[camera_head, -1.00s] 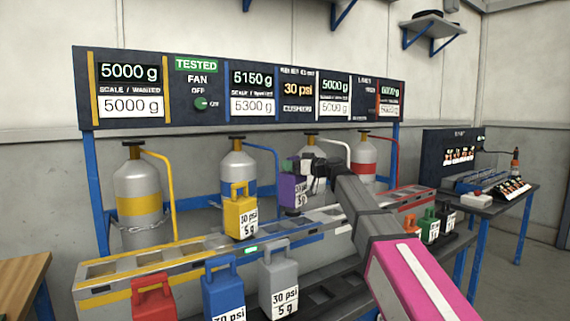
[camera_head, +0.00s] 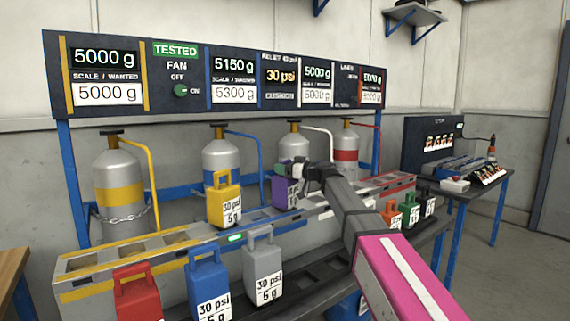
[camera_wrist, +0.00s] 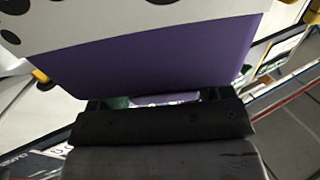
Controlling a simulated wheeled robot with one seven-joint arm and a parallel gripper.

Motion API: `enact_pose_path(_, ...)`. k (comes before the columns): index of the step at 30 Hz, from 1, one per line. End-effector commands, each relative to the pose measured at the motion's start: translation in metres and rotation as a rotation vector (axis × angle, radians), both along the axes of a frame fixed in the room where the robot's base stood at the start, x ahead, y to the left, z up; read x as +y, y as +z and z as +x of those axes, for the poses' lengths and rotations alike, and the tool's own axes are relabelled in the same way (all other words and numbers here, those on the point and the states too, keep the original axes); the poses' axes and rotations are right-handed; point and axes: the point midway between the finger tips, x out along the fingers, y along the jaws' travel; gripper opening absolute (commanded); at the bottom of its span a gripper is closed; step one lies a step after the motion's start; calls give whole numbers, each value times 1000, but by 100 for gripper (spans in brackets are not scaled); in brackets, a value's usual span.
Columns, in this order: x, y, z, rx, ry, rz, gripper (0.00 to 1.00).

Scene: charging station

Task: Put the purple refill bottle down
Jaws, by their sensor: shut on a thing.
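The purple refill bottle (camera_head: 280,192) is upright at the bench's lane row, right of the yellow bottle. My gripper (camera_head: 296,170) is shut on it, at its upper part. In the wrist view the purple bottle (camera_wrist: 165,60) fills the upper middle, with a white label above the purple band, close against my gripper (camera_wrist: 160,102). Whether the bottle's base touches the lane surface cannot be told, as my arm and the other bottles crowd the view.
The yellow bottle (camera_head: 224,200) stands on the lane row to the left. Red (camera_head: 136,295), blue (camera_head: 208,285) and grey (camera_head: 263,268) bottles stand on the front shelf. Orange (camera_head: 390,213) and green (camera_head: 410,210) bottles stand at right. Gas cylinders (camera_head: 120,190) stand behind the lanes.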

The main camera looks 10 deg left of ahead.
Motion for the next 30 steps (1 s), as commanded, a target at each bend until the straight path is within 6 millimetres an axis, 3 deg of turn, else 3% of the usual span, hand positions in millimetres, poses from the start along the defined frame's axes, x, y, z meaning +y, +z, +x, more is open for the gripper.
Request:
enact_pose_path(8, 0, 0, 0, 0, 0, 3, 0)
enact_pose_path(9, 0, -1, 0, 0, 0, 0, 79)
enact_pose_path(11, 0, -1, 0, 0, 0, 0, 98)
enact_pose_path(22, -2, 1, -1, -1, 0, 0, 98)
enact_pose_path(30, -43, 0, -16, -1, -2, 0, 98)
